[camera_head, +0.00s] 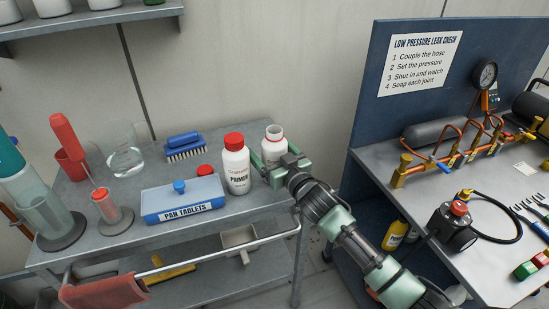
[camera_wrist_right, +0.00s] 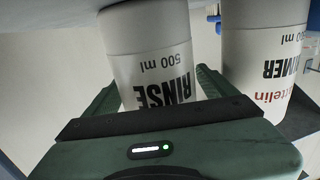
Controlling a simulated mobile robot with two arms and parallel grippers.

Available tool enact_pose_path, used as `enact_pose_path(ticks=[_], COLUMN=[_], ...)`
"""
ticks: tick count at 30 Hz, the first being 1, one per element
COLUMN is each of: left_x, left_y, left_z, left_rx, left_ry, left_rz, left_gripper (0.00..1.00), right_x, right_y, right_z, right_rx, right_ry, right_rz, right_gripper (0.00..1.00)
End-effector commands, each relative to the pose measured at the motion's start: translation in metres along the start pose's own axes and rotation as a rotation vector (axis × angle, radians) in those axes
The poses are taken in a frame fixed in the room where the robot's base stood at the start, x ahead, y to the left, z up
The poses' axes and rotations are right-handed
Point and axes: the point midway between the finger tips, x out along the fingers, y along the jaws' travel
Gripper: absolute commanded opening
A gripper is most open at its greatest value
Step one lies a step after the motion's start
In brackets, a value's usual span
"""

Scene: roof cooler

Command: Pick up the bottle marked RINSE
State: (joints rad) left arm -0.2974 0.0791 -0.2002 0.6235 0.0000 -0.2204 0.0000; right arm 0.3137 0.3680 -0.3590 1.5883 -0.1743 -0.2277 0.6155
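The RINSE bottle is white and uncapped, with an open neck (camera_head: 274,133). It stands upright at the right end of the grey cart top. In the right wrist view its label (camera_wrist_right: 150,70) reads RINSE, 500 ml, upside down. My right gripper (camera_head: 276,158) reaches it from the right, with one finger on each side of the body. In the wrist view both fingers (camera_wrist_right: 160,92) lie close along its sides; I cannot tell whether they press on it. My left gripper is not in view.
A red-capped PRIMER bottle (camera_head: 236,168) stands close to the left of the RINSE bottle. A loose red cap (camera_head: 206,170), a blue PAN TABLETS box (camera_head: 183,198) and a brush (camera_head: 186,147) lie further left. A bench (camera_head: 380,165) with pipework stands to the right.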

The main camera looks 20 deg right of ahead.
Motion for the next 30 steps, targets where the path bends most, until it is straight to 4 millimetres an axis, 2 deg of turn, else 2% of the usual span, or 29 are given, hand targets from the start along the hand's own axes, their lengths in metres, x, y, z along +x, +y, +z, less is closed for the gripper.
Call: enact_pose_path(ticks=[1, 7, 14, 20, 26, 30], left_x=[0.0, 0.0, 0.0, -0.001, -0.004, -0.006], left_y=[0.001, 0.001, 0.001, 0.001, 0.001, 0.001], left_z=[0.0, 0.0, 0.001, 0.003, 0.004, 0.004], left_rx=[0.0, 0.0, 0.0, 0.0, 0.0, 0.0], left_ry=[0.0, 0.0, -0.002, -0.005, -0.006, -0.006], left_rz=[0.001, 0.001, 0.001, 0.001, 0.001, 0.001], left_gripper=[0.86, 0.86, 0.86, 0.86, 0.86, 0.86], right_x=[0.0, 0.0, 0.0, 0.0, 0.0, 0.0], right_y=[0.0, 0.0, 0.0, 0.001, 0.001, 0.0], right_z=[0.0, 0.0, -0.001, -0.012, -0.048, -0.088], right_rx=[0.0, 0.0, 0.0, -0.002, -0.003, -0.004], right_ry=[0.0, 0.0, 0.001, 0.003, 0.007, 0.008], right_rz=[0.0, 0.0, 0.0, 0.0, 0.0, -0.001], right_gripper=[0.75, 0.2, 0.2, 0.2, 0.2, 0.2])
